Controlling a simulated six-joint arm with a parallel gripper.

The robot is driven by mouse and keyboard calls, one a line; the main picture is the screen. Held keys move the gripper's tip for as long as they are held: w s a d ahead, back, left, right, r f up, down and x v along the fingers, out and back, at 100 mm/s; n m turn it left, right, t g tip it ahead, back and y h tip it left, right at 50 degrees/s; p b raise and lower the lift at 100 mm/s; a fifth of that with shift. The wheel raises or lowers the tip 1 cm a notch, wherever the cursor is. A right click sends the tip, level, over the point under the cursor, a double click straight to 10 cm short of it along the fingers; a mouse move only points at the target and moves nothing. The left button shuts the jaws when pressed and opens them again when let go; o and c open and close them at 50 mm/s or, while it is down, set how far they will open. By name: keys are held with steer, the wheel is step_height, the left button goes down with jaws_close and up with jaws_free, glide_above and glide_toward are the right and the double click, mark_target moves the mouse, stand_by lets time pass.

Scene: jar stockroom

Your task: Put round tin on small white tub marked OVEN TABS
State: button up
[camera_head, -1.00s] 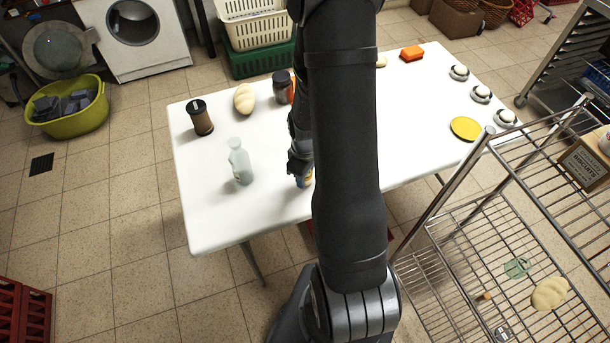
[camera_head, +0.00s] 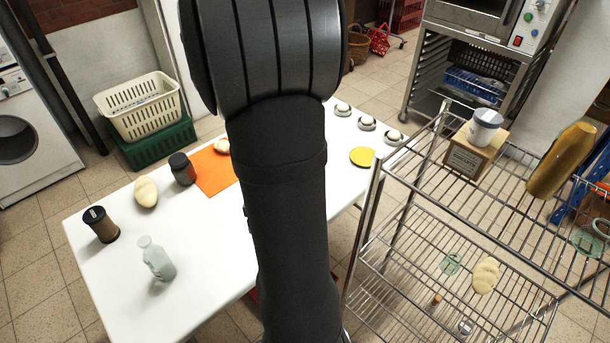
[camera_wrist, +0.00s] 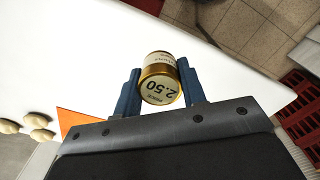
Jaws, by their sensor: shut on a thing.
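The round tin (camera_wrist: 160,82) is gold with a pale label and a price reading 2.50 on its end. It sits between the two blue fingers of my gripper (camera_wrist: 158,76) in the wrist view, which is shut on it, with white tabletop behind. In the head view my arm hides both gripper and tin. A small white tub (camera_head: 485,127) with a greyish top stands on a brown box (camera_head: 465,157) on the wire rack's upper shelf at the right. Its marking is too small to read.
The wire rack (camera_head: 440,180) has metal posts and rails. The white table (camera_head: 205,290) holds a pale bottle (camera_head: 157,262), a brown jar (camera_head: 101,225), a dark jar (camera_head: 182,169), an orange mat (camera_head: 215,172) and a yellow disc (camera_head: 362,157).

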steer(key=w+d+f+m, duration=0.2)
steer(key=w+d+m, duration=0.1)
steer(key=w+m, duration=0.25)
steer(key=w+d+f+m, duration=0.2)
steer(key=w+d+m, duration=0.1)
steer(key=w+m, duration=0.3)
steer(key=w+d+r+m, duration=0.5)
steer(key=w+d, duration=0.6)
steer(key=d, duration=0.2)
steer(key=w+d+r, duration=0.3)
steer(key=d+r, duration=0.7)
steer(key=s+d+r, duration=0.4)
steer(key=d+r, duration=0.4)
steer(key=r, duration=0.2)
steer(key=s+d+r, duration=0.4)
steer(key=d+r, duration=0.4)
steer(key=r, duration=0.2)
steer(key=s+d+r, duration=0.3)
steer(key=s+r, duration=0.3)
steer(key=s, duration=0.4)
steer(key=s+d+r, duration=0.2)
steer(key=s+r, duration=0.4)
steer(key=s, duration=0.4)
glide_above(489, 115)
step_height(489, 115, down, 6)
steer(key=shift+s+f, duration=0.15)
steer(key=shift+f, duration=2.15)
steer(key=shift+f, duration=0.15)
